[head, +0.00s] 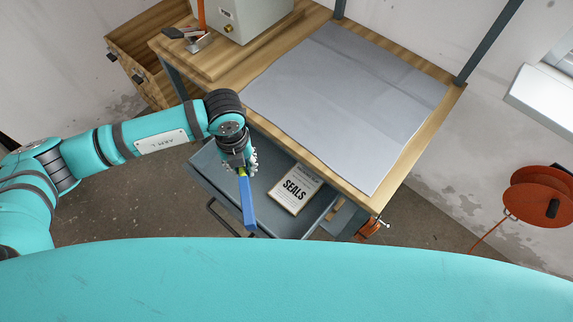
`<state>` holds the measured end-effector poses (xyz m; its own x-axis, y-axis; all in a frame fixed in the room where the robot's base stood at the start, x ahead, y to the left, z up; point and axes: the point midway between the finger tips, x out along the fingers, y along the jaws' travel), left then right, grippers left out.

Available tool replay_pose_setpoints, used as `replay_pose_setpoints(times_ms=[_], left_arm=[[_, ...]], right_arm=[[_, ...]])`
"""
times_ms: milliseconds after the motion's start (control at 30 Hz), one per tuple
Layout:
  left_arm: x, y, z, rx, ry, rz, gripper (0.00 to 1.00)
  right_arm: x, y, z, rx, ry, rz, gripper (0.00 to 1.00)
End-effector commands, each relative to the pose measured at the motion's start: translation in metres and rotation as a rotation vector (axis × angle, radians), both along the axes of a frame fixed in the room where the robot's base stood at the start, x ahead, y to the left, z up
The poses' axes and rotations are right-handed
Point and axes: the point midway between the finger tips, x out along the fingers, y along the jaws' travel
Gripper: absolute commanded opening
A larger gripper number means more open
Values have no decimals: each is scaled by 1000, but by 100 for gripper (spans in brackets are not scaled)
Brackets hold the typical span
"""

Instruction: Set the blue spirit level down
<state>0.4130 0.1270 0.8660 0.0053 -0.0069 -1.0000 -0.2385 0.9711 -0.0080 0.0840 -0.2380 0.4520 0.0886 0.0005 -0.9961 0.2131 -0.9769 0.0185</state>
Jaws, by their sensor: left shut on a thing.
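The blue spirit level (248,205) is a narrow blue bar with a yellow-green part near its upper end. My left gripper (243,170) is shut on that upper end, and the bar points down toward the front of the picture. It shows over the open grey drawer (215,172) below the workbench. I cannot tell whether the level touches the drawer. My right gripper is not in view.
A "SEALS" box (295,188) lies in the drawer, right of the level. The wooden workbench (424,120) carries a bare grey mat (345,95) and a grey-green machine (240,18). An orange reel (540,195) is at right.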

Motion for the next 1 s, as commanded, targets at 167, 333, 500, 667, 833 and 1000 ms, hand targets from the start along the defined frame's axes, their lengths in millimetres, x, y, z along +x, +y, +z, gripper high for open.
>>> replay_pose_setpoints(times_ms=[167,333,500,667,833,1000], left_arm=[[-5,-8,-32,3,8,394,0],[-8,-11,-45,5,9,607,0],[-9,-11,-64,10,12,672,0],[-10,-12,-93,10,13,671,0],[-8,-12,-109,7,10,669,0],[-9,-11,-135,9,12,670,0]], right_arm=[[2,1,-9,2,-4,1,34],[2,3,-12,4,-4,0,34],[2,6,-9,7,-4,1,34],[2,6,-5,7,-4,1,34],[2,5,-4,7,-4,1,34],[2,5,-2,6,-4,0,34]])
